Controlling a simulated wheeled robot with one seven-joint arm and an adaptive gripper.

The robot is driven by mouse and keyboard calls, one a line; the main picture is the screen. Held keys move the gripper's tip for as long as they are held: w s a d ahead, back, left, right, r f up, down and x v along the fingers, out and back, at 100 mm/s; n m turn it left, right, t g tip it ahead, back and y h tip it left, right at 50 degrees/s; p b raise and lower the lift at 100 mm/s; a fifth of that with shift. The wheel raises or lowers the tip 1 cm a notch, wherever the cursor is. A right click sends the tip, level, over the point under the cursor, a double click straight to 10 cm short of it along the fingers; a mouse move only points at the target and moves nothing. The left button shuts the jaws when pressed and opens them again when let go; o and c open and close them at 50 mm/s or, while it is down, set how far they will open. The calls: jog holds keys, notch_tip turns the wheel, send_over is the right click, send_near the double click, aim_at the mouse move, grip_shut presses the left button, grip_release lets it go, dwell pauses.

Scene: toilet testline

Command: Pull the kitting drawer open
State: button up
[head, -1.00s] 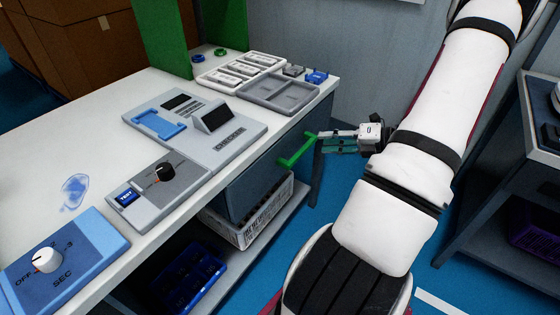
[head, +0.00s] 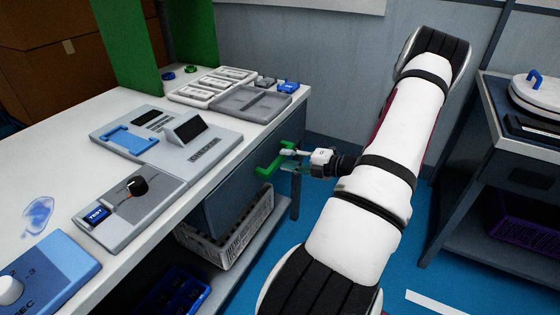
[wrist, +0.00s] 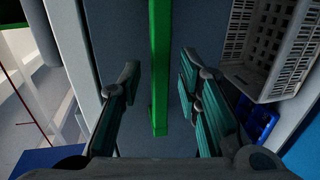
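The kitting drawer (head: 230,197) has a dark blue-grey front under the workbench and looks shut. Its green bar handle (head: 266,170) sticks out from the front near the right end. My gripper (head: 290,160) is at the handle, reaching in from the right. In the wrist view, the green handle (wrist: 160,70) runs between the two teal-padded fingers of my gripper (wrist: 163,95). A gap shows on each side of the bar, so the fingers are open around it and not touching it. The drawer front (wrist: 205,25) lies behind the handle.
The workbench top (head: 50,145) holds a checker device (head: 165,140), grey trays (head: 250,102) and control boxes. A pale crate (head: 235,240) and a blue bin (head: 175,295) sit on the shelf below. A side rack (head: 490,130) stands at right. Blue floor lies between.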

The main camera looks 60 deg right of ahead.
aim_at(281, 156)
jog(key=shift+x, duration=1.65)
grip_shut()
